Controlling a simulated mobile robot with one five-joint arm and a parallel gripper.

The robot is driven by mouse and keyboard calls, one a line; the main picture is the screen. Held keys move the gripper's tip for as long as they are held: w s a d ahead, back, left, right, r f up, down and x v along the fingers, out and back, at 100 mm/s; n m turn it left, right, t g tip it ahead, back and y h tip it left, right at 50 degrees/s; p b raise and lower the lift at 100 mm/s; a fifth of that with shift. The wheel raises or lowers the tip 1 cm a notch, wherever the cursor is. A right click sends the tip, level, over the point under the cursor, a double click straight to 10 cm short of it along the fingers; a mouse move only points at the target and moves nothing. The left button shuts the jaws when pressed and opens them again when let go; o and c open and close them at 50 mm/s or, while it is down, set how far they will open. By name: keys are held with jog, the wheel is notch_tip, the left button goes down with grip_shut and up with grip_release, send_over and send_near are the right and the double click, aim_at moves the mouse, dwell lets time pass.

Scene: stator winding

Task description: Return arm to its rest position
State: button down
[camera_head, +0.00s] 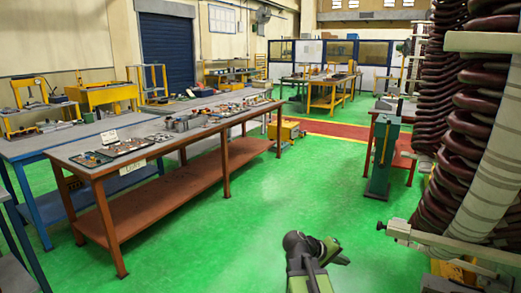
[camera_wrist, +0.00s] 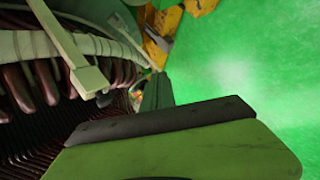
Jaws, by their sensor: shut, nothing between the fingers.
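My gripper (camera_head: 334,251) shows small at the bottom middle of the head view, above the green floor, at the end of my arm. It is shut and holds nothing. In the wrist view a dark bar and a pale green body of my gripper (camera_wrist: 165,119) fill the lower middle. The arm is bent, and its lower part leaves the picture at the bottom edge.
A large stator with dark red coils (camera_head: 470,110) stands close on the right; its coils (camera_wrist: 45,85) also show in the wrist view. A workbench (camera_head: 95,172) with parts stands on the left. A green stand (camera_head: 384,155) is at right. Green floor (camera_head: 230,225) between is clear.

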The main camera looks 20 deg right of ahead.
jog(key=s+a+f+y, duration=0.1)
jog(key=a+f+y, duration=0.25)
jog(key=a, duration=0.75)
jog(key=a+f+n+y, duration=0.1)
jog(key=a+f+y, duration=0.25)
jog(key=a, duration=0.75)
jog(key=s+a+f+y, duration=0.1)
jog(key=a+f+y, duration=0.25)
jog(key=a, duration=0.75)
notch_tip(320, 180, up, 14)
jog(key=p, duration=1.3)
jog(key=shift+w+r+g+p, duration=0.15)
jog(key=shift+g+p, duration=0.15)
jog(key=shift+p, duration=0.1)
jog(key=shift+d, duration=0.1)
